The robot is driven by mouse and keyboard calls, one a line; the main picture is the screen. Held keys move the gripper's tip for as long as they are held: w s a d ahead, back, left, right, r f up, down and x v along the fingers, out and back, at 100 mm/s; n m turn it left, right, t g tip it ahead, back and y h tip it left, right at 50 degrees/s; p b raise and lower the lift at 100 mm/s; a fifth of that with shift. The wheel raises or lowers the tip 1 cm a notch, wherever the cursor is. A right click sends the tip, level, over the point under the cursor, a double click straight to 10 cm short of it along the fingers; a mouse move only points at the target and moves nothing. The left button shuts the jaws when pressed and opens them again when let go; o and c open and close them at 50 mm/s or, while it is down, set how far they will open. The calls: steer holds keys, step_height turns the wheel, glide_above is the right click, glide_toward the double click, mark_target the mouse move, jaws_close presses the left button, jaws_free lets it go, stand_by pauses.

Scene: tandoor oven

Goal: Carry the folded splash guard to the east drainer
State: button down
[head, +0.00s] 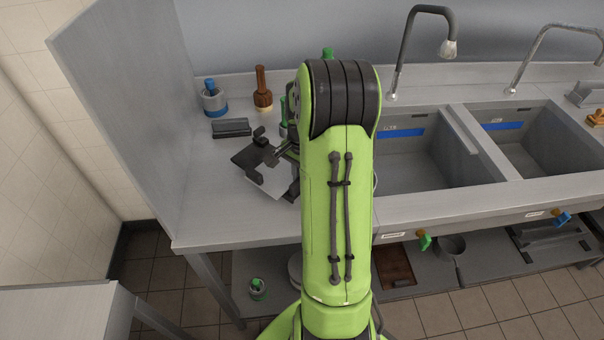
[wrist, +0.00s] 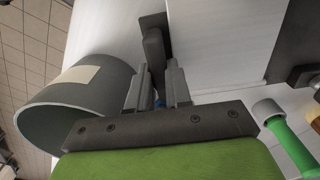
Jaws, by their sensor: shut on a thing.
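The folded splash guard (head: 268,182) shows as a pale panel with dark end parts over the left counter, partly hidden by my arm. In the wrist view its pale face (wrist: 215,45) fills the upper middle, with a dark upright grip piece. My gripper (wrist: 157,88) is shut on that piece; in the head view the gripper (head: 283,150) is largely hidden beside my green arm. I cannot tell whether the guard touches the counter. No drainer is marked as east in these views.
Two sink basins (head: 410,165) (head: 530,140) with taps lie right of my arm. A green-handled tool (wrist: 290,145) is close right.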

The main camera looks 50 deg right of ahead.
steer(key=shift+w+f+b, duration=0.1)
steer(key=shift+f+b, duration=0.2)
steer(key=shift+f, duration=0.2)
steer(key=shift+f+b, duration=0.45)
steer(key=shift+f, duration=0.15)
steer(key=c, duration=1)
jaws_free()
steer(key=shift+c, duration=0.2)
steer(key=shift+o, duration=0.4)
step_height(320, 180, up, 16)
steer(key=p, duration=0.3)
steer(key=shift+f, duration=0.1)
